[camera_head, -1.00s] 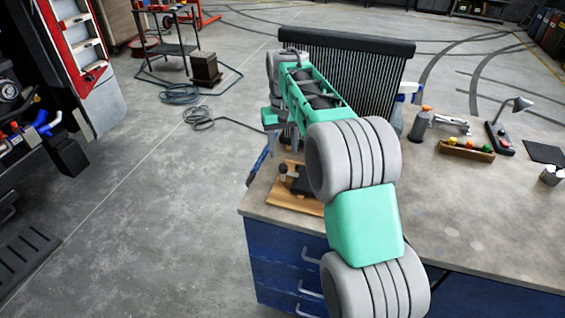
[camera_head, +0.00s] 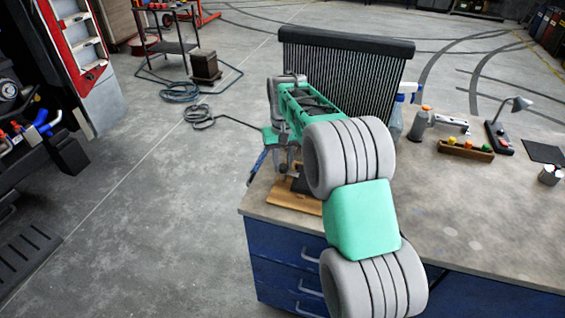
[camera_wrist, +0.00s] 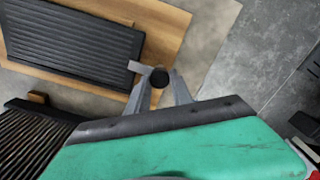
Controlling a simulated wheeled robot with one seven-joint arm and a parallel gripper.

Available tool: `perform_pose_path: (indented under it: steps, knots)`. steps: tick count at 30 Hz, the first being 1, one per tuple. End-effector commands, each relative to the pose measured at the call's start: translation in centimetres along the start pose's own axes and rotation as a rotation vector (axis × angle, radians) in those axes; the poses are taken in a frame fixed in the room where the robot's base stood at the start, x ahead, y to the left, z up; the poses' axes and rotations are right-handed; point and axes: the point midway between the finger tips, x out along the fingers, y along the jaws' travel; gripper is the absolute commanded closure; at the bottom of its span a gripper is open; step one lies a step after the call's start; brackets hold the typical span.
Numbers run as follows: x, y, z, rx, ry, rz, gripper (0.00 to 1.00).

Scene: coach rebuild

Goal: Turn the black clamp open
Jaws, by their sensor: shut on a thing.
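In the wrist view the black clamp shows as a round black knob (camera_wrist: 158,77) between the two grey fingers of my gripper (camera_wrist: 159,85). My gripper is shut on this knob. A black ribbed plate (camera_wrist: 70,45) lies beside it on a wooden board (camera_wrist: 175,18). In the head view my gripper (camera_head: 283,163) is low over the same wooden board (camera_head: 290,201) at the bench's left corner. My arm hides much of the black part on the board. I cannot tell how far the clamp is turned.
A tall black finned panel (camera_head: 345,65) stands behind my arm. A spray bottle (camera_head: 395,122), a wooden tray (camera_head: 466,152) of coloured knobs, a lamp (camera_head: 505,125) and a can (camera_head: 551,175) stand to the right on the bench (camera_head: 470,220). The floor left of the bench is open.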

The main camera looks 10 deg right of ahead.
Motion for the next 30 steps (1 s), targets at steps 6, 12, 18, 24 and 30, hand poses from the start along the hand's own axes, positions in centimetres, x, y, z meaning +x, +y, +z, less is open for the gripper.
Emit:
perform_pose_path:
  steps: [6,12,18,24,30]
  knots:
    - [-0.02,0.0,0.0,0.0,0.0,0.0,0.99]
    - [-0.03,0.0,0.0,0.0,0.0,0.0,1.0]
    - [-0.04,0.0,0.0,0.012,0.0,0.0,1.0]
    - [-0.06,0.0,0.0,0.075,0.0,0.0,1.0]
    - [-0.06,0.02,0.01,0.206,-0.001,0.0,1.0]
